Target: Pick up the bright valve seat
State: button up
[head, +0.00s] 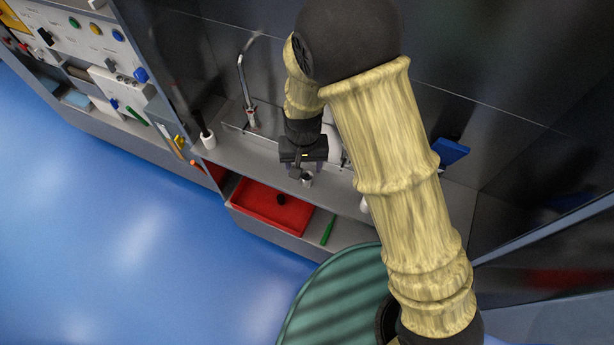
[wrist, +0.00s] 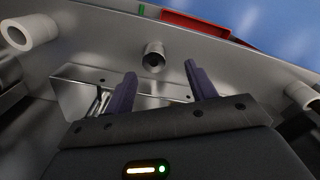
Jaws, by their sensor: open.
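The bright valve seat (head: 307,181) is a small shiny metal cylinder with a dark hole in its end. It stands on the grey worktop close to its front edge. In the wrist view the valve seat (wrist: 153,57) shows just beyond the fingertips, between their lines. My gripper (head: 303,170) is over the worktop right by the valve seat. In the wrist view my gripper (wrist: 160,72) has its two purple fingers spread apart, with nothing held between them. I cannot tell the exact gap between the fingertips and the valve seat.
A tap (head: 249,100) stands behind, left of my gripper. A white holder with a dark handle (head: 209,141) is further left. White rolls (wrist: 32,32) flank the worktop.

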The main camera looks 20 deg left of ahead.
aim_at(307, 175)
jog(key=shift+f, duration=0.35)
jog(key=f, duration=0.2)
jog(key=d+f+p, duration=0.1)
jog(key=f, duration=0.1)
jog(key=shift+f, duration=0.6)
jog(key=shift+c, duration=0.5)
grip_shut()
jog(key=shift+r, duration=0.15)
notch_tip(307, 175, up, 10)
jog(key=shift+f+b, duration=0.1)
jog(key=shift+b, duration=0.4)
